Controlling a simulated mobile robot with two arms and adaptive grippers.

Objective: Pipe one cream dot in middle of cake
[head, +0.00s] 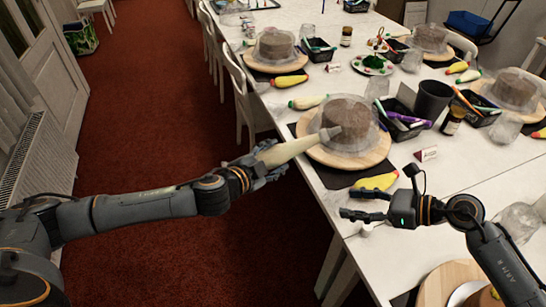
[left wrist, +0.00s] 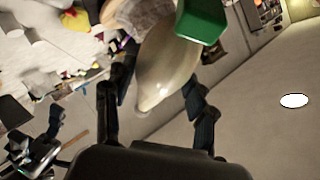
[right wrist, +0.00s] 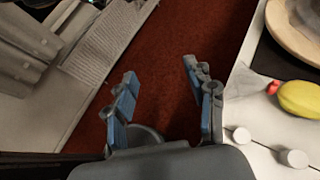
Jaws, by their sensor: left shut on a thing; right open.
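The brown round cake (head: 348,112) stands on a clear stand over a round wooden board (head: 374,158) at the near table edge. My left gripper (head: 262,172) is shut on a cream piping bag (head: 294,150), left of the cake. The bag's narrow end points right and overlaps the cake's side in the head view; I cannot tell if it touches. The left wrist view shows the bag (left wrist: 165,65) between the fingers. My right gripper (head: 352,204) is open and empty near the table edge; it also shows in the right wrist view (right wrist: 158,72).
A yellow bag (head: 377,182) lies before the board, and another piping bag (head: 308,102) lies behind it. A dark cup (head: 433,99), a pen tray (head: 402,126) and a name card (head: 426,154) stand right of the cake. Similar cake places fill the table. Red carpet lies left.

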